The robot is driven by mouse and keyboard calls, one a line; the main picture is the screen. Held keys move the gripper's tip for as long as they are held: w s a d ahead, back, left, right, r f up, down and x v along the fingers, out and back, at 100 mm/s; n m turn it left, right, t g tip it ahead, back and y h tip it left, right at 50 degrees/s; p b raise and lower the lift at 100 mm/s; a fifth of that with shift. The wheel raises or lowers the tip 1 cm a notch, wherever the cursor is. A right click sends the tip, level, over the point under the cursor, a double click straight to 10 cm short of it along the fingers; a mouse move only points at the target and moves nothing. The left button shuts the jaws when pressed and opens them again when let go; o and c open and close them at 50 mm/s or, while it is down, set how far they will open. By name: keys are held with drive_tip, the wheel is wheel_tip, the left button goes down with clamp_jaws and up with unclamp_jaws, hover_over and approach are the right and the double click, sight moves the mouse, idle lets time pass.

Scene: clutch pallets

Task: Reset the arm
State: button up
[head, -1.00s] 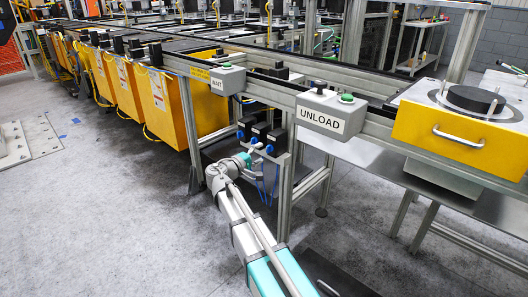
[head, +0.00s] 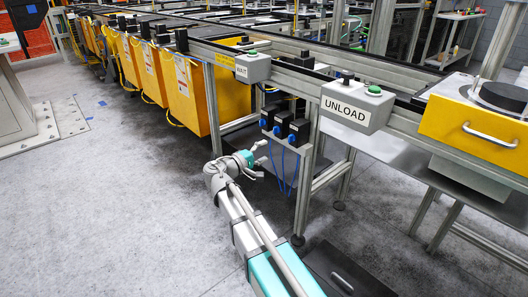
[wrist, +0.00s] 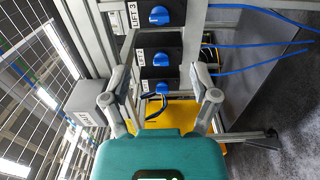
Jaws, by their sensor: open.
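My arm (head: 237,222) reaches forward from the bottom of the head view, low over the floor. My gripper (head: 261,160) is open, with nothing visible between its fingers. In the wrist view, its two fingers (wrist: 159,75) stand wide apart. They point towards a column of black switch boxes with blue knobs (wrist: 160,15), with labels such as LIFT 3 and LIFT 2. In the head view, these blue-knobbed boxes (head: 280,128) hang on the rack post just beyond and above the gripper. The fingers look apart from the knobs.
A grey UNLOAD button box (head: 344,106) and a WAIT box (head: 252,68) sit on the conveyor frame. A yellow drawer unit (head: 472,132) stands at right. Yellow bins (head: 194,92) line the conveyor's left side. Blue cables (wrist: 260,47) hang near the switches. Open floor (head: 110,210) lies left.

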drive_tip(key=shift+d, duration=0.1)
drive_tip(key=s+d+f+m+g+y+p, duration=0.3)
drive_tip(key=s+d+f+m+g+y, duration=0.2)
drive_tip(key=s+d+f+g+y, duration=0.6)
drive_tip(key=s+a+f+m+y, duration=0.15)
drive_tip(key=s+f+y, duration=0.25)
drive_tip(key=s, duration=0.8)
wheel_tip(320, 180, up, 38)
drive_tip(key=p, duration=3.9)
drive_tip(key=shift+w+m, duration=0.35)
drive_tip(key=shift+m, duration=0.1)
drive_tip(key=shift+r, duration=0.1)
drive_tip(key=shift+c, duration=1.4)
